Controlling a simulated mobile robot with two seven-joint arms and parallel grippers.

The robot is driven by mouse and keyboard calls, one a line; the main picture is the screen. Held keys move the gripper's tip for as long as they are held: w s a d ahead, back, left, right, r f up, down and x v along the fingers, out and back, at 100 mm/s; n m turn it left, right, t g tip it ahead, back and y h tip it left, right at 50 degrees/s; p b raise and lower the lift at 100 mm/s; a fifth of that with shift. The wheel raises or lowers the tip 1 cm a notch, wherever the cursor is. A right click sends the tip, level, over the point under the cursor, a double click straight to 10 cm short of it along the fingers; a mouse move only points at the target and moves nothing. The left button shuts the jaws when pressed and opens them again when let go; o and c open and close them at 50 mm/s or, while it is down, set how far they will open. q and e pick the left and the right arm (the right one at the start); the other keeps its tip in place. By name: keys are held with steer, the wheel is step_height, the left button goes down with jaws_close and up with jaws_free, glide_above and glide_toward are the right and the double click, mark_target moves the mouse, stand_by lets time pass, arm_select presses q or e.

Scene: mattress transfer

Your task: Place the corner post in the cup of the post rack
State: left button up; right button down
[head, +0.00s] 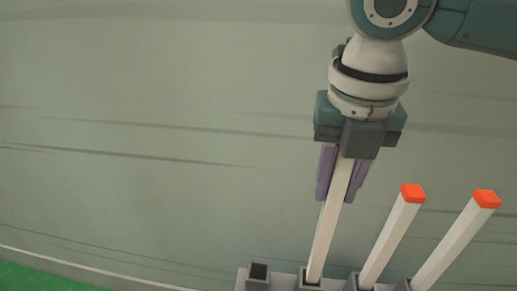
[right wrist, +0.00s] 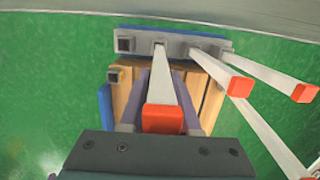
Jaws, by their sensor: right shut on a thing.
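The corner post (head: 327,228) is white and square, and tilted in the head view. My right gripper (head: 341,180) is shut around its upper part, with purple fingers on both sides. In the right wrist view its orange-red cap (right wrist: 163,118) shows between the fingers. The post's lower end meets the second cup from the left on the grey post rack (head: 240,283) and seems to be inside it; the depth is hidden. The leftmost cup (head: 258,271) is empty. My left gripper is not in view.
Two more white posts with orange caps (head: 413,193) (head: 487,198) stand in rack cups to the right, close to my right gripper. A wooden slatted frame (right wrist: 125,95) with a corner cup (right wrist: 116,76) lies below on the green floor (right wrist: 50,90). A plain wall is behind.

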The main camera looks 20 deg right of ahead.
mark_target(328, 220)
step_height(328, 220, down, 3)
steer(key=shift+f+b, duration=0.1)
steer(key=shift+b, duration=0.2)
step_height(328, 220, down, 4)
steer(key=shift+r+b, duration=0.2)
steer(key=shift+b, duration=0.65)
steer(key=shift+f, duration=0.1)
steer(key=shift+f, duration=0.15)
steer(key=c, duration=0.6)
jaws_free()
steer(key=shift+c, duration=0.2)
